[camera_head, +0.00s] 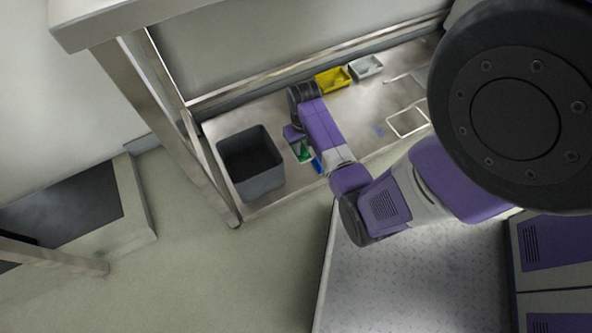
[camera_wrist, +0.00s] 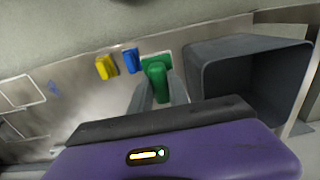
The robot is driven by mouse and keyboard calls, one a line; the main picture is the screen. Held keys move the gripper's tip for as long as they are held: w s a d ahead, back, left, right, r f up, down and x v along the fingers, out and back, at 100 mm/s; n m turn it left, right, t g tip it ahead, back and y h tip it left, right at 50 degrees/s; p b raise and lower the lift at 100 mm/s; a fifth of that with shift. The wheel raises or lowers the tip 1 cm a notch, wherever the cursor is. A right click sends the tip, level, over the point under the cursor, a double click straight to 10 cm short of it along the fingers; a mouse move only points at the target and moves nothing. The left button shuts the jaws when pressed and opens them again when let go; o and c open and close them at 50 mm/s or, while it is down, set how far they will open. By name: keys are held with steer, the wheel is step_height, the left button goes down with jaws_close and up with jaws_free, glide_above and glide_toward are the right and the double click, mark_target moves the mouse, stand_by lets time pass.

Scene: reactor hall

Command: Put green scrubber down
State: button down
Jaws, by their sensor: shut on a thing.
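The green scrubber (camera_wrist: 156,68) is between the two grey fingers of my gripper (camera_wrist: 160,92) in the wrist view. My gripper is shut on it. The scrubber also shows as a green patch (camera_head: 303,153) under my wrist in the head view, just right of the dark grey bin (camera_head: 262,181). The scrubber is over the metal bench surface, outside the bin. I cannot tell whether it touches the surface. My arm hides part of it in the head view.
A blue item (camera_wrist: 131,60) and a yellow item (camera_wrist: 105,67) are beside the scrubber. The open bin (camera_wrist: 232,90) is close on the right in the wrist view. A yellow tray (camera_head: 333,80) and a pale grey tray (camera_head: 367,67) stand at the back. A bench leg (camera_head: 215,172) is left of the bin.

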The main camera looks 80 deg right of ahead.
mark_target(302, 155)
step_height(302, 155, down, 17)
steer(key=b, duration=0.8)
steer(key=shift+f+b, duration=0.15)
steer(key=shift+b, duration=0.25)
steer(key=shift+f, duration=0.15)
steer(key=c, duration=1.3)
jaws_free()
steer(key=shift+o, duration=0.2)
step_height(302, 155, up, 12)
steer(key=p, duration=0.7)
steer(key=shift+r, duration=0.2)
